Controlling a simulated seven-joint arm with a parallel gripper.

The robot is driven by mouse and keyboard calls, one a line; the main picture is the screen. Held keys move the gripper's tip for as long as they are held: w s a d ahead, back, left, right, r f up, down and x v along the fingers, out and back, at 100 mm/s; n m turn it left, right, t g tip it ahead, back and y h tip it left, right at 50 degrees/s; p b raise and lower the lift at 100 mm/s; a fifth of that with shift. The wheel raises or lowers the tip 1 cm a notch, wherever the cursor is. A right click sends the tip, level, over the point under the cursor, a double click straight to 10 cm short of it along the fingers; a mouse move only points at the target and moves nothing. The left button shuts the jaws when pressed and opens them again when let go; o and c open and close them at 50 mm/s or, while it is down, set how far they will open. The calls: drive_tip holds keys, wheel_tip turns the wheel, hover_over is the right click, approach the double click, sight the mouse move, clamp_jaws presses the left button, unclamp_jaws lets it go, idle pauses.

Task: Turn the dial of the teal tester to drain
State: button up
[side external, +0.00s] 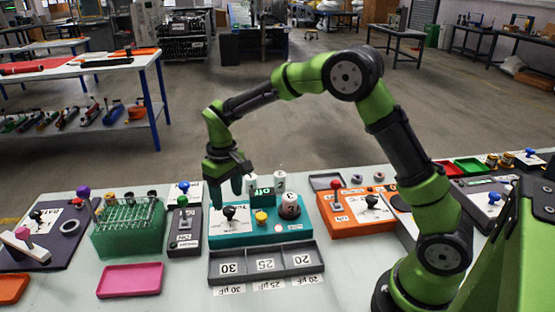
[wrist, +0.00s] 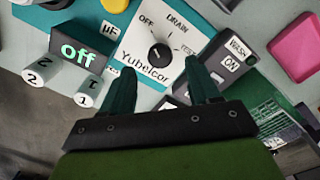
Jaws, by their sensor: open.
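The teal tester (side external: 262,237) stands on the table below my gripper (side external: 228,194). Its round black dial (wrist: 160,55) sits on a white plate marked OFF, DRAIN and a partly hidden third word. The dial's white mark seems to point toward OFF. A small display (wrist: 79,50) on the tester reads "off". In the wrist view my gripper (wrist: 160,70) is open and empty, with the dial between and just beyond its fingertips. In the side view the dial (side external: 229,213) is just under the fingers; I cannot tell whether they touch it.
White cylinders (side external: 290,206) and a yellow button (side external: 261,217) are on the tester. A grey compartment tray (side external: 264,277) lies in front. A grey switch box (side external: 184,228) and green rack (side external: 127,240) stand to the left, an orange tester (side external: 345,230) to the right.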

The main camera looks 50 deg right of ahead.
sight(229, 209)
drive_tip(key=shift+f, duration=2.05)
drive_tip(key=shift+c, duration=0.4)
drive_tip(key=c, duration=1)
